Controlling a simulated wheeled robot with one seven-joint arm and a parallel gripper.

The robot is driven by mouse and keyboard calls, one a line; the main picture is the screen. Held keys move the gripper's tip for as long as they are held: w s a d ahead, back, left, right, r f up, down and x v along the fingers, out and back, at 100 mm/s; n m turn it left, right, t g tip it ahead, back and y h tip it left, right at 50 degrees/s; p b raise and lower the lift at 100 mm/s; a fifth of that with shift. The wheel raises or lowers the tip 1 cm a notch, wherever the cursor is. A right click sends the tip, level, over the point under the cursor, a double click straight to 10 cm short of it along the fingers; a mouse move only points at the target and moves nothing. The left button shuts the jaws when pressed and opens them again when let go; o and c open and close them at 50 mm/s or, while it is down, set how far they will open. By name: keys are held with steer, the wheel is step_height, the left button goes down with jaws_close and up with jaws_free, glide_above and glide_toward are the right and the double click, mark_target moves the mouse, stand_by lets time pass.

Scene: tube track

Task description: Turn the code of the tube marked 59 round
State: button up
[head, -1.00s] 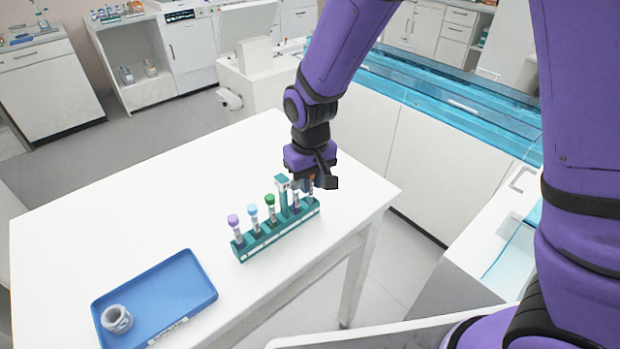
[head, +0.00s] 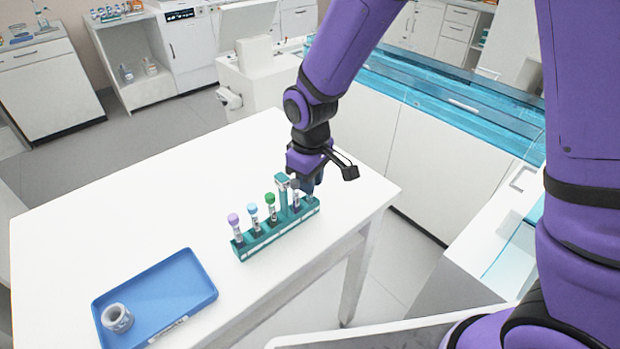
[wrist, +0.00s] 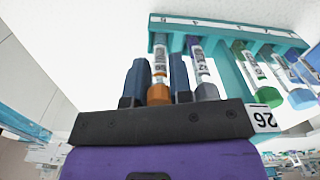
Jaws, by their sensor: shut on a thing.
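The teal rack (head: 275,238) stands on the white table with a row of tubes and a taller post. My gripper (wrist: 158,84) is shut on the orange-capped tube (wrist: 158,94), one finger on each side just below the cap. That tube stands in the rack's right end slot in the head view, mostly hidden behind my gripper (head: 311,186). Part of its white label with print (wrist: 160,55) faces the wrist camera; I cannot read a number there.
A grey-capped tube (wrist: 206,92) stands close beside my gripper. Green-capped (head: 270,199), light blue-capped (head: 253,209) and purple-capped (head: 233,220) tubes stand further left. A blue tray (head: 190,285) holds a grey ring-shaped holder (head: 117,318). The table's back left is clear.

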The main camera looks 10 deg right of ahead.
steer(key=o, duration=0.8)
step_height(320, 180, up, 11)
steer(key=shift+f, duration=0.15)
stand_by(0.5)
stand_by(0.3)
